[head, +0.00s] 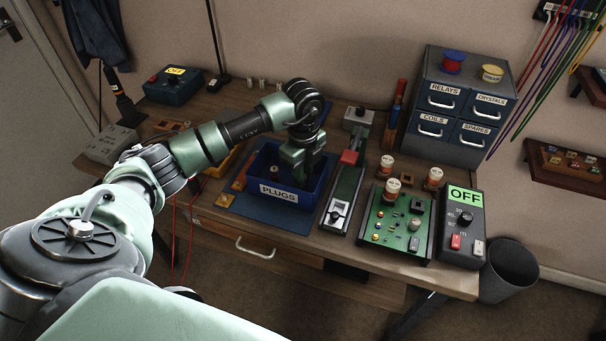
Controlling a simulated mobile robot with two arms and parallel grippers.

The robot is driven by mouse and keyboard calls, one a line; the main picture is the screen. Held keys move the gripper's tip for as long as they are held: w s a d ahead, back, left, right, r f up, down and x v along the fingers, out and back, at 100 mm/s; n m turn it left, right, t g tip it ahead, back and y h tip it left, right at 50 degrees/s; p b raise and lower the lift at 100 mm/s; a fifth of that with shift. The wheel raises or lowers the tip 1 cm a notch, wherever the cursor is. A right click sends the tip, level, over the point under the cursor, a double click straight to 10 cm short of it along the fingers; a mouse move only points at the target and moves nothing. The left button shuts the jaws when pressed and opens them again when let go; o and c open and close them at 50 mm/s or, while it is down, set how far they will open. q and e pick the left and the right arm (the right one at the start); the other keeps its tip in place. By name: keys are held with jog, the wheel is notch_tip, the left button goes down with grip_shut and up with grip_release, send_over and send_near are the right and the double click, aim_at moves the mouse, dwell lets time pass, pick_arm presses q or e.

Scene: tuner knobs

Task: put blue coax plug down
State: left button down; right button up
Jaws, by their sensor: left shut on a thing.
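My left gripper (301,165) points down into the blue bin labelled PLUGS (318,192), at the bin's right half. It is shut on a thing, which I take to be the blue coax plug. The plug itself is hidden by the fingers and the dark bin, so I cannot tell whether it touches the bin floor. A small brownish piece (274,171) shows inside the bin, left of the gripper. My right gripper is not in view.
The bin stands on a blue mat (260,209). A drawer cabinet (459,105) stands at the back right. Small orange pieces lie left of the bin.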

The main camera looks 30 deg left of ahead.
pick_arm(q)
jog(key=shift+f, duration=0.1)
jog(key=shift+f, duration=0.1)
jog(key=c, duration=1.4)
grip_release()
jog(key=shift+c, duration=0.2)
jog(key=shift+o, duration=0.6)
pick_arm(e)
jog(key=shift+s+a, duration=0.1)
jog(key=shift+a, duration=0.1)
pick_arm(q)
jog(key=shift+r, duration=0.3)
notch_tip(320, 180, up, 12)
jog(key=b, duration=0.2)
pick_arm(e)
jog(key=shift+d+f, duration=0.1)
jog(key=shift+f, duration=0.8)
pick_arm(q)
jog(key=shift+f, duration=0.1)
